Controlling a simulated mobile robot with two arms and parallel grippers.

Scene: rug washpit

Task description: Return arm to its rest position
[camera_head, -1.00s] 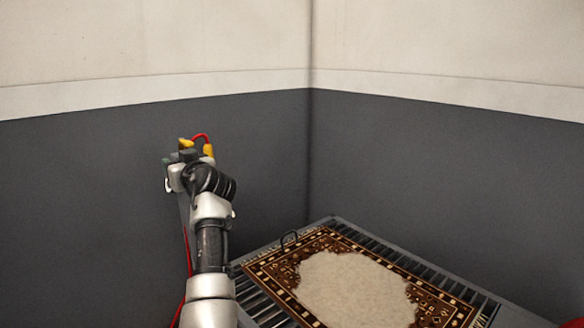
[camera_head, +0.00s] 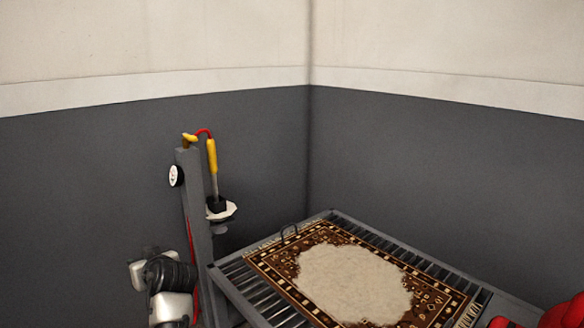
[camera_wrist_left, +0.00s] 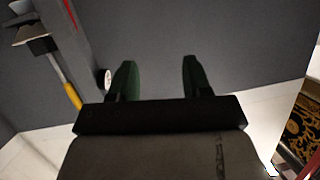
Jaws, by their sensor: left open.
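My left arm (camera_head: 172,303) is low at the left of the head view, left of the grey post and clear of it. My left gripper (camera_wrist_left: 158,78) is open in the wrist view, with two dark green fingers apart and nothing between them. In the head view the gripper is small and dark against the wall, so its fingers are hard to make out there. My right gripper is not in view.
A patterned rug (camera_head: 350,280) with a pale middle lies on a slatted rack (camera_head: 240,280). Something red (camera_head: 565,312) shows at bottom right.

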